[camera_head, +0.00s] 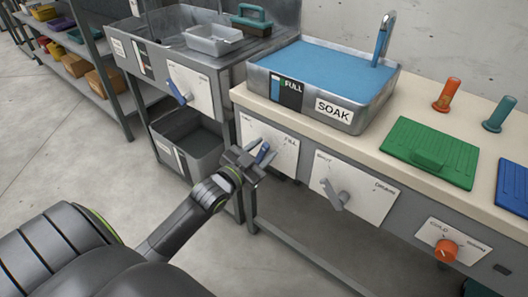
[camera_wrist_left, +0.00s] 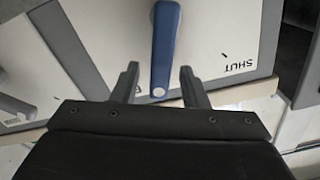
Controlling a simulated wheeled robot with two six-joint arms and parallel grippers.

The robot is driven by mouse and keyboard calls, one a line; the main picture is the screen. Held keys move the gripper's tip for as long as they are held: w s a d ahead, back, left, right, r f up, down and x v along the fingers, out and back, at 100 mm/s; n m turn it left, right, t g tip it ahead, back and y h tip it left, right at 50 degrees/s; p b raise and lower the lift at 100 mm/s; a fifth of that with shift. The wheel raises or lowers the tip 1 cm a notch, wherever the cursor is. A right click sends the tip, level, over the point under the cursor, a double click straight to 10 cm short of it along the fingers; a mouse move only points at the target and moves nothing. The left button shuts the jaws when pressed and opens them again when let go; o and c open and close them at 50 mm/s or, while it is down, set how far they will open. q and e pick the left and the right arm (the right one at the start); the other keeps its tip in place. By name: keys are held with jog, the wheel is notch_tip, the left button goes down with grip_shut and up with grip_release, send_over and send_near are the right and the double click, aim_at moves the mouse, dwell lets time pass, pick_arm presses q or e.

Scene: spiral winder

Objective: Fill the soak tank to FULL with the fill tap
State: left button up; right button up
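The soak tank (camera_head: 378,107), a grey metal basin labelled SOAK, sits on the bench and holds blue water high toward its rim. A gauge (camera_head: 287,93) on its front carries a FULL mark at the top; its exact reading is too small to tell. The fill tap's blue lever (camera_head: 264,152) is on a white SHUT/FILL plate (camera_head: 284,158) below. My left gripper (camera_head: 257,161) is at this lever. In the left wrist view the lever (camera_wrist_left: 165,45) reaches between the fingertips (camera_wrist_left: 160,75), which are open with a gap on each side. My right gripper is out of view.
A SHUT/DRAIN plate with a grey lever (camera_head: 335,194) is to the right, then an orange knob (camera_head: 446,250). Another blue-levered tap (camera_head: 179,92) is to the left. A green board (camera_head: 432,150) lies on the bench. Floor in front is clear.

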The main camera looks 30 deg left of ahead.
pick_arm(q)
jog(key=shift+w, duration=0.45)
grip_shut()
